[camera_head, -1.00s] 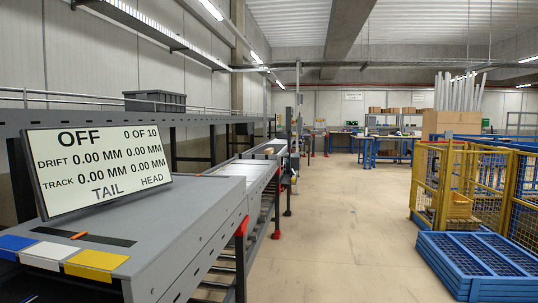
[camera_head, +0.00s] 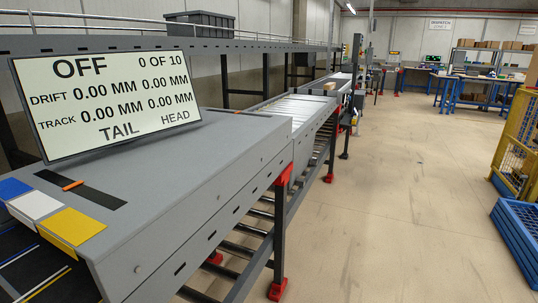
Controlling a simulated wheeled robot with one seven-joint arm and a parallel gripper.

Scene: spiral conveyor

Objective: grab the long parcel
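No parcel that I can clearly call the long one shows in the head view. A small tan box (camera_head: 330,86) sits far down the conveyor line (camera_head: 290,108); it is too small to tell its length. A display screen (camera_head: 112,104) on the grey conveyor housing (camera_head: 190,170) reads OFF and 0 OF 10, with drift and track at 0.00 MM. Blue, white and yellow patches (camera_head: 72,226) lie at the housing's near end, beside an orange marker (camera_head: 73,185) in a black slot. My gripper is not in view.
Open floor (camera_head: 410,180) lies right of the conveyor. A yellow cage (camera_head: 518,145) and blue crates (camera_head: 515,232) stand at the right edge. Blue workbenches (camera_head: 480,90) are at the back. A dark grey bin (camera_head: 200,22) sits on the upper shelf.

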